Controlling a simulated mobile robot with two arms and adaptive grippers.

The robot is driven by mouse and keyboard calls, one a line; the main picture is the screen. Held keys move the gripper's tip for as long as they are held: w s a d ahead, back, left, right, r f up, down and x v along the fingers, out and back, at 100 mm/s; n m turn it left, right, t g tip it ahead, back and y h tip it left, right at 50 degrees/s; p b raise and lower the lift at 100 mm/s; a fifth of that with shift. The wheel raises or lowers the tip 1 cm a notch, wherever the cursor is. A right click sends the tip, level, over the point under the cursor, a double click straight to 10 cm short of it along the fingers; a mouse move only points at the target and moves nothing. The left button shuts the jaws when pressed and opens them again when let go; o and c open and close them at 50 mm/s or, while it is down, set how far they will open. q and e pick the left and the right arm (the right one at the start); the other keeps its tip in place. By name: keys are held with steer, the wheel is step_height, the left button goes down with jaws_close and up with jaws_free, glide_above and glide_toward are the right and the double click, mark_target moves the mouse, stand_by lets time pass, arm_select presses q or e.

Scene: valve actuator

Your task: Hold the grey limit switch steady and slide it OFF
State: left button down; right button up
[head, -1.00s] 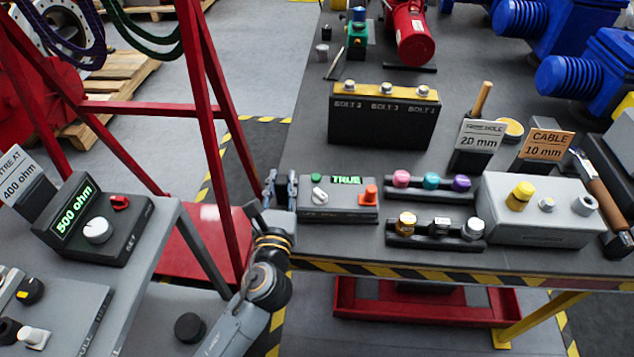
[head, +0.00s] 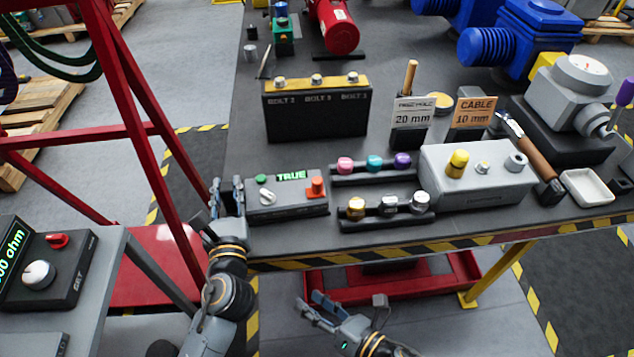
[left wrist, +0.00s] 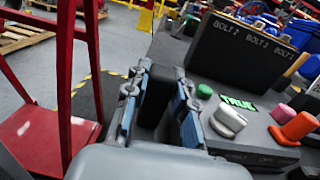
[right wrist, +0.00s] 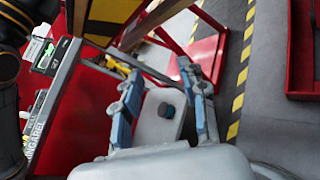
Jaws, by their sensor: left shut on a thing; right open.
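A dark grey switch box (head: 287,204) stands at the table's front left corner, with a lit TRUE display (head: 291,176), a green button, a white knob (head: 267,196) and an orange-red control (head: 316,187). I take it for the limit switch; no label confirms this. My left gripper (head: 226,197) is at its left end. In the left wrist view its fingers are shut on a dark block (left wrist: 158,95) beside the box; whether this block belongs to the box is unclear. My right gripper (head: 311,303) is open and empty, low in front of the table, apart from the box.
Close right of the box are a rack of coloured knobs (head: 338,179), a rack of metal-topped pieces (head: 345,225) and a light grey box (head: 455,187). A black bolt block (head: 315,118) stands behind. The table's striped front edge (head: 400,243) lies above my right gripper. A red frame (head: 150,130) stands left.

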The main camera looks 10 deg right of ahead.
step_height(320, 180, up, 15)
steer(key=w+n+t, duration=0.2)
steer(key=n+t, duration=0.1)
steer(key=n, duration=0.2)
steer(key=m+t+h, duration=0.3)
steer(key=h, duration=0.2)
glide_toward(319, 188)
steer(key=shift+w+d, duration=0.1)
steer(key=shift+w, duration=0.05)
steer(key=x, duration=1.1)
steer(key=shift+f, duration=0.1)
steer(key=shift+c, duration=0.5)
jaws_close()
